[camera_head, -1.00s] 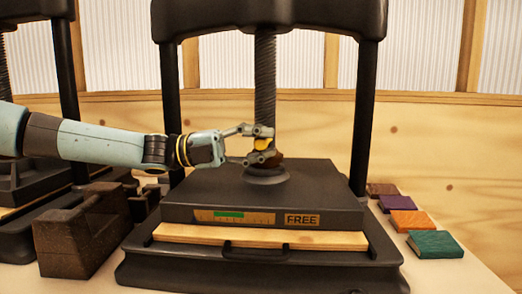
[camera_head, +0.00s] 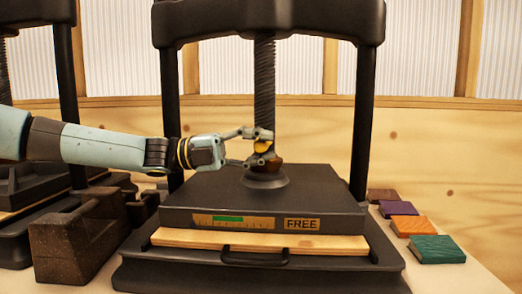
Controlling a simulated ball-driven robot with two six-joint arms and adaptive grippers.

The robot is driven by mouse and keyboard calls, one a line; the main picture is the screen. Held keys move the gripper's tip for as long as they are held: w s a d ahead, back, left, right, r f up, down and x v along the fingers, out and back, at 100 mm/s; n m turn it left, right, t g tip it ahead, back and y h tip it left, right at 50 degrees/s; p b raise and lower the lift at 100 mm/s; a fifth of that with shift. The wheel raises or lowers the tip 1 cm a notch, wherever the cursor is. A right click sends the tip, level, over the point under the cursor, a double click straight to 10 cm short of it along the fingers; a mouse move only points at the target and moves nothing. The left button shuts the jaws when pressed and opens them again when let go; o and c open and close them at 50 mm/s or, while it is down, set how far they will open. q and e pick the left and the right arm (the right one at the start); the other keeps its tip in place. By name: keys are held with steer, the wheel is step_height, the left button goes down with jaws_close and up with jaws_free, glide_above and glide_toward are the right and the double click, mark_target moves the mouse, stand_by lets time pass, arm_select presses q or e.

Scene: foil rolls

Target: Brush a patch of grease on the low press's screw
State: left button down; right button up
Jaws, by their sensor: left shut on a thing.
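The low press stands in the middle, with a dark platen (camera_head: 310,187) and a dark vertical screw (camera_head: 265,80) coming down from its top beam. My left gripper (camera_head: 262,147) is at the lower end of the screw, just above the round collar on the platen. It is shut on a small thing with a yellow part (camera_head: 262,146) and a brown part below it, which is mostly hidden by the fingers. I cannot tell whether it touches the screw. No grease patch can be made out. My right gripper is not in view.
The press front carries a gauge with a green bar (camera_head: 228,219) and a FREE label (camera_head: 302,224), above a wooden board (camera_head: 200,239). A brown weight with a handle (camera_head: 75,240) stands at left. Several coloured books, one green (camera_head: 436,249), lie at right. Another press stands far left.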

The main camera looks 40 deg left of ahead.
arm_select(q)
steer(key=shift+w+a+b, duration=0.3)
steer(key=shift+w+b, duration=0.1)
steer(key=shift+b, duration=0.25)
